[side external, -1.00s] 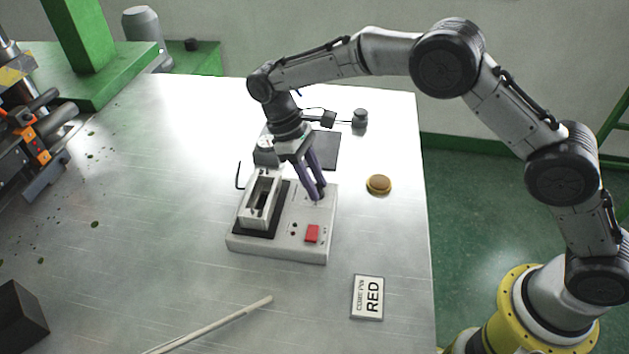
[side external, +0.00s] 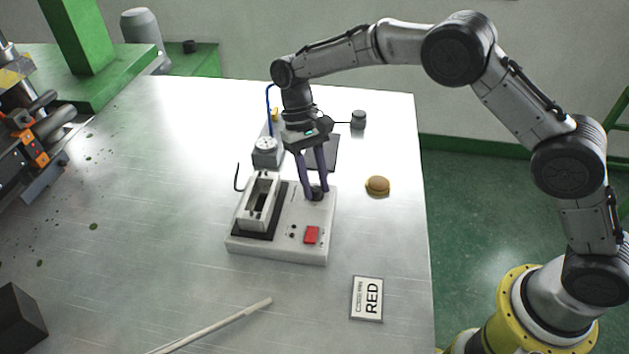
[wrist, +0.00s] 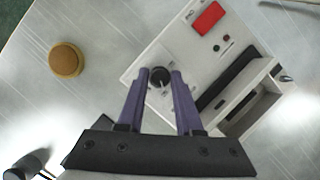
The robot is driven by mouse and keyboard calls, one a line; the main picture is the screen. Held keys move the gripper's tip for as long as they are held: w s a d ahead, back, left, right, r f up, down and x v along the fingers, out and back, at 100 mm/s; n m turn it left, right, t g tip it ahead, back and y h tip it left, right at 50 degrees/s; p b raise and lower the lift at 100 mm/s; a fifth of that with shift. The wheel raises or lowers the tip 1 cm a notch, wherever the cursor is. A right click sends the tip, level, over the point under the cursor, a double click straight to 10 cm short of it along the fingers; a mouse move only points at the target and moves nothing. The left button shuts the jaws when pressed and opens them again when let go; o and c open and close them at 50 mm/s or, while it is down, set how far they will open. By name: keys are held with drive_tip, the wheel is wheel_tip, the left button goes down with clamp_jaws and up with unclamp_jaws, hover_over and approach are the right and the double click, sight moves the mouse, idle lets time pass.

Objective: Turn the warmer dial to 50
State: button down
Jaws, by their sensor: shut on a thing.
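The warmer (side external: 270,246) is a pale box on the metal table with a red switch (side external: 312,235), which also shows in the wrist view (wrist: 208,18). Its dial (side external: 316,194) is a dark round knob with a light pointer mark, also visible in the wrist view (wrist: 159,77). My gripper (side external: 314,192) points down at the dial with its purple fingers on either side of it. In the wrist view my gripper (wrist: 160,77) is shut on the dial. The scale numbers around the dial are too small to read.
A slotted holder (side external: 260,201) stands on the warmer's left side. A brown round pad (side external: 378,186) lies to the right.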

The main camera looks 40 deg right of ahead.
idle(0.4)
drive_tip(key=c, duration=0.6)
unclamp_jaws()
drive_tip(key=shift+r, duration=0.15)
drive_tip(key=shift+v, duration=6.8)
drive_tip(key=shift+w, duration=0.1)
